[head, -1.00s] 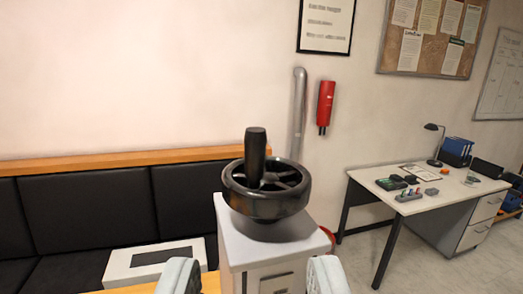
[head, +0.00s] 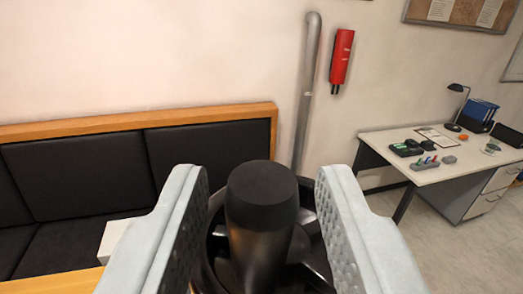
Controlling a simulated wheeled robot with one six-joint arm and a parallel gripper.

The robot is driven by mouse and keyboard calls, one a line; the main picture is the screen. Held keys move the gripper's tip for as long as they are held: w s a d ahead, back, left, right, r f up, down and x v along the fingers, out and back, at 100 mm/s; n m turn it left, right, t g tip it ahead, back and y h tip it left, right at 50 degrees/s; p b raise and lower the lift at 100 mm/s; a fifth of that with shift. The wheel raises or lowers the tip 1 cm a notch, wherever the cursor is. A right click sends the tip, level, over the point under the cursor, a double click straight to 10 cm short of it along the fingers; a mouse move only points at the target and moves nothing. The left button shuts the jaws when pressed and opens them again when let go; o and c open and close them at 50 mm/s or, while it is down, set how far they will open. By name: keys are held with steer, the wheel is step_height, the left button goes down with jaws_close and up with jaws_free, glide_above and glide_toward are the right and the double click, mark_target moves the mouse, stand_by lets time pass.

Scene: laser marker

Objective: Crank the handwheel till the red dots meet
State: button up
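The black handwheel (head: 216,248) is close in front of me at the bottom centre of the head view. Its upright black crank handle (head: 262,212) stands between the two pale, textured fingers of my gripper (head: 262,215). The fingers are spread, with a gap on each side of the handle, so it is not gripped. The wheel's rim is mostly hidden by the fingers and handle. The column under the wheel is hidden. No red dots show in this view.
A black bench with a wooden top rail (head: 140,124) runs along the wall at left. A white box (head: 117,238) is partly hidden behind the left finger. A desk (head: 440,172) with small items stands at right. A red extinguisher (head: 341,57) hangs by a grey pipe (head: 306,90).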

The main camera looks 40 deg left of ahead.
steer(key=shift+w+a, duration=0.2)
jaws_close()
steer(key=shift+d+g+y, duration=0.15)
steer(key=shift+g+y, duration=0.15)
steer(key=n+g+y, duration=0.1)
steer(key=g, duration=0.1)
steer(key=n+g+y, duration=0.2)
steer(key=w+d+n+g+y, duration=0.1)
steer(key=n+g, duration=0.1)
steer(key=shift+d, duration=0.1)
steer(key=shift+w+d+n+g+y, duration=0.15)
steer(key=shift+n+g+y, duration=0.3)
steer(key=shift+n+g, duration=0.85)
steer(key=shift+w+d+n+g+y, duration=0.15)
steer(key=shift+n+g+y, duration=0.5)
steer(key=shift+g, duration=1.15)
steer(key=shift+w+n+g, duration=0.15)
steer(key=shift+n+g, duration=0.9)
steer(key=shift+g, duration=0.35)
